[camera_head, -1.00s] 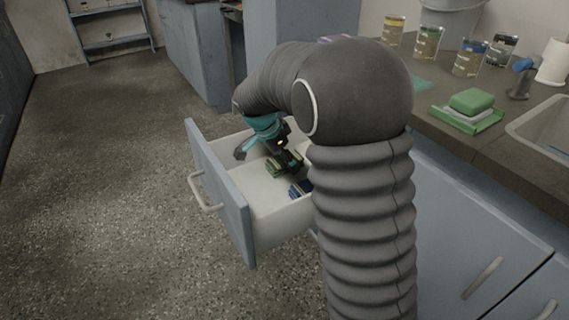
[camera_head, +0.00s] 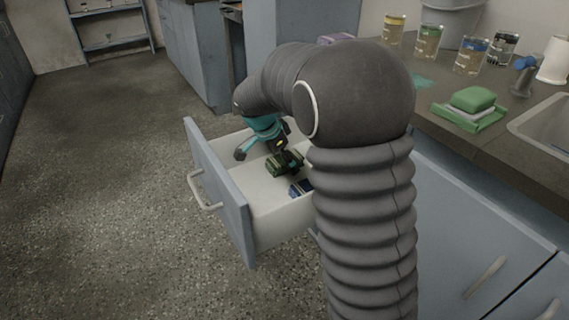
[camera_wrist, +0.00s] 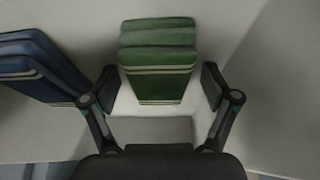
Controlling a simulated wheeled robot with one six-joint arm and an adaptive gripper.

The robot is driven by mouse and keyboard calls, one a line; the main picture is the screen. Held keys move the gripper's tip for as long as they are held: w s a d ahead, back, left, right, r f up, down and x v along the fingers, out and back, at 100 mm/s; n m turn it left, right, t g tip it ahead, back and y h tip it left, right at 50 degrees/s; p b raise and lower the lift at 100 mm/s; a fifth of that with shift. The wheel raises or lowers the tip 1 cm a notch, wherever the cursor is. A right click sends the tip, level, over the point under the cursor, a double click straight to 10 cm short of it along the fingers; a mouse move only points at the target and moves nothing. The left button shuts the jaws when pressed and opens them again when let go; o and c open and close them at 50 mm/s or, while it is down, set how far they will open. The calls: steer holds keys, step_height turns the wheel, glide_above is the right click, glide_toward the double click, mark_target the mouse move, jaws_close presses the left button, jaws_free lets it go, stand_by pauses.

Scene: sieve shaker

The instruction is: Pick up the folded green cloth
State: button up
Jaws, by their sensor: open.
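The folded green cloth (camera_wrist: 158,62) has pale stripes and lies in the open drawer. In the wrist view it is at the upper middle, between and just beyond the fingers of my gripper (camera_wrist: 157,90). My gripper is open and empty, with a finger on each side of the cloth's near end. In the head view my gripper (camera_head: 281,160) reaches down into the drawer (camera_head: 270,212), and the green cloth shows partly around it. I cannot tell whether the fingers touch the cloth.
A folded blue cloth (camera_wrist: 38,66) lies to the left in the wrist view, also seen in the head view (camera_head: 300,188). The drawer walls stand close around. On the counter are several jars (camera_head: 428,42), a green tray (camera_head: 440,117) with a green block (camera_head: 473,99), and a sink.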

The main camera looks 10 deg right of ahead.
steer(key=c, duration=1.2)
steer(key=shift+c, duration=0.2)
steer(key=shift+r+p, duration=0.55)
steer(key=shift+r, duration=0.1)
step_height(320, 180, up, 9)
steer(key=shift+r+p, duration=0.1)
steer(key=shift+p, duration=0.2)
